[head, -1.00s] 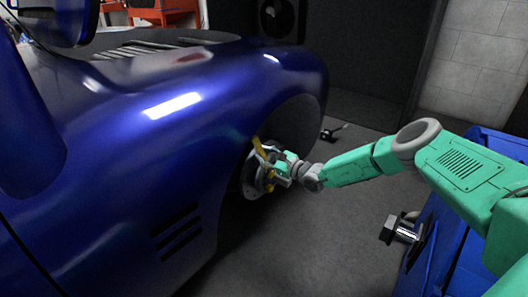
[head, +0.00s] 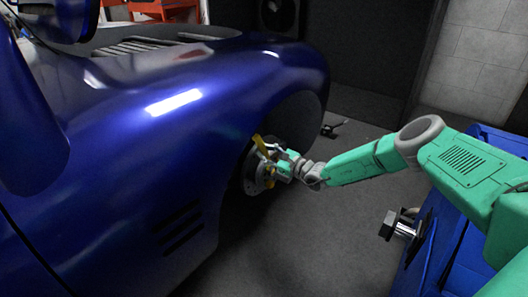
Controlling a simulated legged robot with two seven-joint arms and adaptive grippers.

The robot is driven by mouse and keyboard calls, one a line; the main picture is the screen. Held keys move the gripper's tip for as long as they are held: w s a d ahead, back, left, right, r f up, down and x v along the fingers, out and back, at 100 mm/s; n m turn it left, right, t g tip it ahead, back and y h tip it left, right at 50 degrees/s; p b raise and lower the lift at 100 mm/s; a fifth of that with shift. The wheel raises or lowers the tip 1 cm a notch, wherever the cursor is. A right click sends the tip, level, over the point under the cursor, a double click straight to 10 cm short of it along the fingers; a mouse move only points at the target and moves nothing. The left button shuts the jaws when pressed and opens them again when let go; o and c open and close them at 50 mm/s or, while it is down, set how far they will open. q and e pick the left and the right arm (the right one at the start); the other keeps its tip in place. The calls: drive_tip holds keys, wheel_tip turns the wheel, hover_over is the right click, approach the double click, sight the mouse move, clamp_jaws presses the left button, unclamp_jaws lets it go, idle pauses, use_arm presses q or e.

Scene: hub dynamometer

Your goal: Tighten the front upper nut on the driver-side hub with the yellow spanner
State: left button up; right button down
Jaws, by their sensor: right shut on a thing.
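The yellow spanner (head: 260,145) is at the hub, in the jaws of my right gripper (head: 272,167), its visible end slanting up and to the left. The driver-side hub (head: 251,178) with its disc sits in the front wheel arch of the blue car. My right gripper is shut on the spanner, right in front of the hub face. The nuts are too small and too covered by gripper and spanner to tell apart, and I cannot tell whether the spanner sits on a nut. My left gripper is out of view.
The blue car body (head: 150,140) fills the left and middle. A blue unit (head: 428,265) with a metal shaft end (head: 396,226) stands at the lower right. A small dark object (head: 331,129) lies on the floor behind. The grey floor (head: 310,235) between is clear.

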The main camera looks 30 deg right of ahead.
drive_tip(key=shift+s+d+r, duration=0.1)
drive_tip(key=shift+s, duration=0.1)
idle(0.5)
drive_tip(key=shift+p+v, duration=1.55)
drive_tip(key=shift+v, duration=0.85)
